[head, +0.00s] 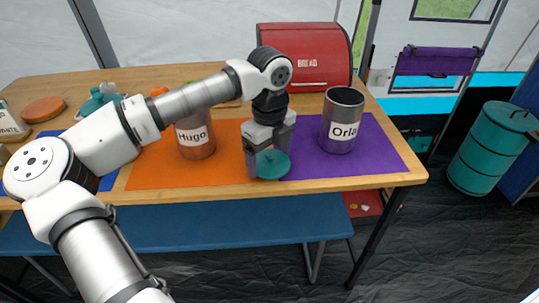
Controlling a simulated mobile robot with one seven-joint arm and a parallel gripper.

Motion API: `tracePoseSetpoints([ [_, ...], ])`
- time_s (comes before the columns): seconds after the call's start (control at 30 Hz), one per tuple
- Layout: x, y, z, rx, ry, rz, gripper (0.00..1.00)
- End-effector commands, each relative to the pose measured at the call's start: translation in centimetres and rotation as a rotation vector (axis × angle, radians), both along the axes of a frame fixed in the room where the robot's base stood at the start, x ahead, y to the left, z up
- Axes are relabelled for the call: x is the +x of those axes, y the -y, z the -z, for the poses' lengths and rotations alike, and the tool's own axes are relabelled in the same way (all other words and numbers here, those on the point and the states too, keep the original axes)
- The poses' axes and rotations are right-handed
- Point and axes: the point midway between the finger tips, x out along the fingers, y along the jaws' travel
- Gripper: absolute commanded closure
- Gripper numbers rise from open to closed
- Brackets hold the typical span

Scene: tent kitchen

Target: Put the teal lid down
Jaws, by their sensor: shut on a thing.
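My gripper (269,155) is shut on the teal lid (273,166) and holds it low near the front edge of the table. The lid shows in front of the border between the orange mat (152,172) and the purple mat (388,150). I cannot tell whether the lid touches the surface. The "Orla" canister (342,128), dark grey and open-topped, stands upright on the purple mat to the right of my gripper. The brown "Hugo" canister (196,138) stands on the orange mat to the left.
A red bread box (309,62) stands at the back of the wooden table (408,172). A teal pot-like thing (97,101) and an orange disc (43,109) are at the left. A blue bench (215,225) runs along the front. The purple mat's right part is clear.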

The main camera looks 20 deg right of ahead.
Motion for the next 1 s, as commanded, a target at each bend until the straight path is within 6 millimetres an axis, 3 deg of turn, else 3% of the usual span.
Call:
tracePoseSetpoints([
  [0.13, 0.0, 0.0, 0.5, 0.0, 0.0, 0.0, 0.39],
  [0.17, 0.0, 0.0, 0.3, 0.0, 0.0, 0.0, 0.14],
  [0.27, 0.0, 0.0, 0.3, 0.0, 0.0, 0.0, 0.01],
  [0.63, 0.0, 0.0, -0.6, -0.001, 0.001, -0.001, 0.0],
  [1.0, 0.1, 0.0, -8.3, 0.001, 0.003, -0.002, 0.0],
])
